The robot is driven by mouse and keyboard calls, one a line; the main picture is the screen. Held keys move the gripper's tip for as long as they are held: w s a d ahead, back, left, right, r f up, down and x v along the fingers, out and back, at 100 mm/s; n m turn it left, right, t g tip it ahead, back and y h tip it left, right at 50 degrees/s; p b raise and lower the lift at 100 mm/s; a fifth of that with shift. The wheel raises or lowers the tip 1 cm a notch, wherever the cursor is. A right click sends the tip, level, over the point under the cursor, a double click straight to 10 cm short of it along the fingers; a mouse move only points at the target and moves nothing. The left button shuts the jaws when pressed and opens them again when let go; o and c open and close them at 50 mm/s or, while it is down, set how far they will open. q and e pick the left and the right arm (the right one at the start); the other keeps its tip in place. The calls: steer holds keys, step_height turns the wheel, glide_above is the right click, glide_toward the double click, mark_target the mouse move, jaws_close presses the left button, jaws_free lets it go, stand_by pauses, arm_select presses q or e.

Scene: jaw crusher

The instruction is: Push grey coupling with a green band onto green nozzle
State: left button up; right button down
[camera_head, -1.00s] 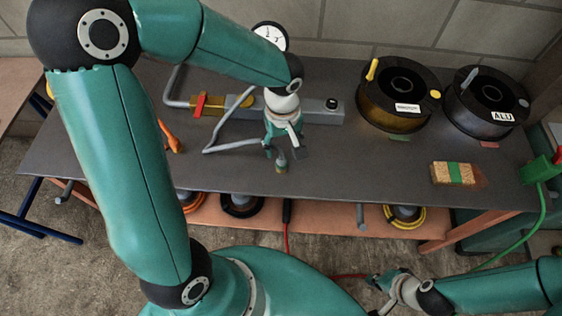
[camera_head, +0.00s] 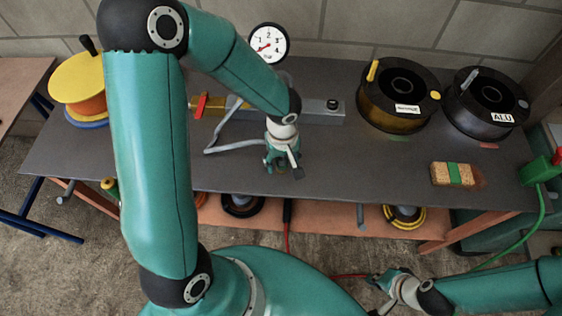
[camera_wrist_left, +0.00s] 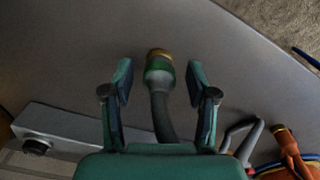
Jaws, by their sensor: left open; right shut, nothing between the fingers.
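The grey coupling with a green band (camera_wrist_left: 158,72) shows in the left wrist view, with a brass-coloured end, between my open left fingers. My left gripper (camera_wrist_left: 160,85) has a finger on either side, with gaps to both. In the head view my left gripper (camera_head: 283,168) is over the middle of the bench and hides the coupling. A grey hose (camera_head: 232,149) leads to it there. My right gripper (camera_head: 385,290) is shut and empty at the lower right. A small green and yellow fitting (camera_head: 109,186) is at the front left edge; I cannot tell if it is the nozzle.
A grey bar fixture with a red handle (camera_head: 201,104) and a gauge (camera_head: 268,43) are behind my left gripper. Two dark spools (camera_head: 398,94) and (camera_head: 486,103) stand at the back right. The front middle is clear.

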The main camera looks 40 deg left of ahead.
mark_target(283, 160)
arm_select(q)
steer(key=shift+f, duration=0.25)
steer(key=shift+c, duration=0.3)
jaws_close()
steer(key=shift+r, duration=0.15)
step_height(283, 160, up, 20)
stand_by(0.5)
